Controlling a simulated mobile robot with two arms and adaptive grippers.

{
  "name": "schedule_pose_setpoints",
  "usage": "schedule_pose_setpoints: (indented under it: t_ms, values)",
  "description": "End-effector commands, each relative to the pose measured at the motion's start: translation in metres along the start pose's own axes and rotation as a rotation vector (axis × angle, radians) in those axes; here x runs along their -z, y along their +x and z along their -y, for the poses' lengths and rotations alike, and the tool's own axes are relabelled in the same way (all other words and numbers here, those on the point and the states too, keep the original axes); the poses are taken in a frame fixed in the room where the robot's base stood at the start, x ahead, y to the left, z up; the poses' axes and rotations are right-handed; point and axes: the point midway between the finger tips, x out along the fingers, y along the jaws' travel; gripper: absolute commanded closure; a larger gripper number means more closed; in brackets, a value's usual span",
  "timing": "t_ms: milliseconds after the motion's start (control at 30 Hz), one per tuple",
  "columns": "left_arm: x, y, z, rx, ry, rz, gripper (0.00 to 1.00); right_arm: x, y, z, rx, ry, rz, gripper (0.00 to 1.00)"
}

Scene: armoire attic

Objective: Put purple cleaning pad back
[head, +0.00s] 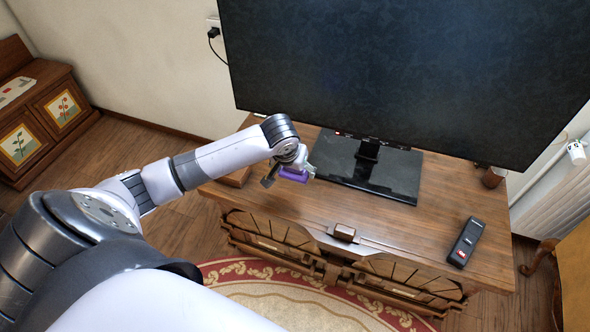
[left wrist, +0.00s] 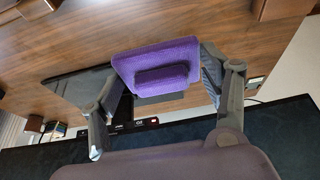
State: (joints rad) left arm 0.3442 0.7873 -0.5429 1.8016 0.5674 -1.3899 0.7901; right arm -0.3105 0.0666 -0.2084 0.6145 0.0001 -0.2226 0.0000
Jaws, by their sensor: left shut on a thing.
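The purple cleaning pad (head: 294,175) is in my left gripper (head: 289,172), over the left part of the wooden TV stand's top. In the left wrist view the purple pad (left wrist: 158,65) sits between the two fingers of my left gripper (left wrist: 160,82), which is shut on it. It is a flat purple block with a smaller raised purple part on its face. From these views I cannot tell how far it is above the wood. My right gripper is in neither view.
A large TV (head: 410,70) stands on a dark base (head: 390,178) just right of the gripper. A black remote (head: 465,242) lies at the right of the stand (head: 400,222). The stand's middle front is mostly clear.

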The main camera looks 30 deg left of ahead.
Motion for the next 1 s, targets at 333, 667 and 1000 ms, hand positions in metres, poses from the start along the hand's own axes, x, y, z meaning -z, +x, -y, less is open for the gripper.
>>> schedule_pose_setpoints:
  t_ms: [333, 667, 1000]
  values:
    - [-0.037, 0.086, -0.001, 0.001, -0.001, 0.004, 0.52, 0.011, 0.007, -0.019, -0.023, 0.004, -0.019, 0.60]
    - [-0.051, 0.120, -0.001, 0.000, 0.000, 0.003, 0.52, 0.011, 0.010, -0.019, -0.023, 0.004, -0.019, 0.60]
    - [-0.061, 0.147, -0.001, 0.000, 0.001, 0.000, 0.52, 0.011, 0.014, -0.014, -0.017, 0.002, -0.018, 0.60]
